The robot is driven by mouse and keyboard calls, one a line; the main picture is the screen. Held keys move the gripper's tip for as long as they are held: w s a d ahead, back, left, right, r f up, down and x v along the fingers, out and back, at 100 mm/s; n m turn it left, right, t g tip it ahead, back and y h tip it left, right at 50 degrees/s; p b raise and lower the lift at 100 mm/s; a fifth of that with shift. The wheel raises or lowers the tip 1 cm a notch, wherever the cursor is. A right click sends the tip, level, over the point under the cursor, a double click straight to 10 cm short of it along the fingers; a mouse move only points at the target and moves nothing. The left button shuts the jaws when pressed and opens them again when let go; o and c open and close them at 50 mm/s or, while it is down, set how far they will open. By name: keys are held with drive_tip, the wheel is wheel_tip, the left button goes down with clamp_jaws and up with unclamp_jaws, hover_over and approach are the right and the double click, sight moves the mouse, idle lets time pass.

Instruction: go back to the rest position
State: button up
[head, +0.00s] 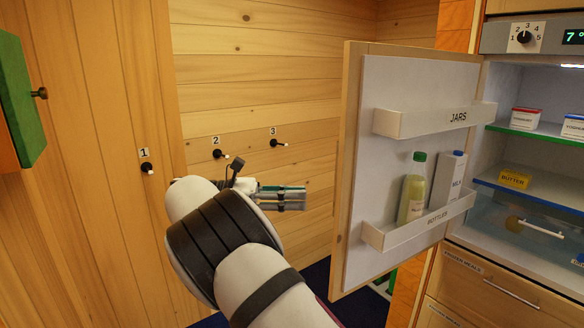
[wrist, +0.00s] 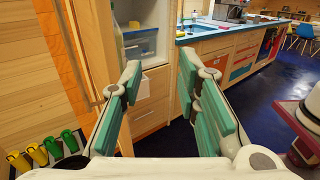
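My gripper (wrist: 160,78) is in the lower middle of the wrist view, its two teal-padded fingers spread apart with nothing between them. In the head view the arm reaches forward from the bottom, and my gripper (head: 283,198) points right, in front of the log wall and left of the open fridge door (head: 352,180). From this side the fingers overlap. A gap shows between the gripper and the door edge in the head view.
The door carries a bottle (head: 413,190) and a milk carton (head: 448,180). Three numbered wall hooks (head: 219,154) are behind the arm. A green panel (head: 18,100) is at left. Boots (wrist: 37,154) stand low left in the wrist view; a counter (wrist: 215,30) and open blue floor (wrist: 265,82) lie right.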

drive_tip(key=s+d+r+m+g+y+p, duration=0.1)
drive_tip(key=s+d+r+m+y, duration=0.2)
drive_tip(key=s+d+y, duration=0.5)
drive_tip(key=s+d+r+m+y+p, duration=0.1)
drive_tip(key=s+d+r+m, duration=0.2)
drive_tip(key=d, duration=0.9)
drive_tip(key=s+f+m+t+y+p, duration=0.1)
drive_tip(key=s+m+y, duration=0.3)
drive_tip(key=s, duration=0.9)
drive_tip(key=s+f+m+t+y+p, duration=0.1)
drive_tip(key=s+m+t+y, duration=0.3)
drive_tip(key=s, duration=1)
drive_tip(key=shift+s+a+f+m+t+y+p, duration=0.3)
drive_tip(key=shift+a+f+m+y+p, duration=0.15)
drive_tip(key=shift+m, duration=1.45)
drive_tip(key=shift+d, duration=0.1)
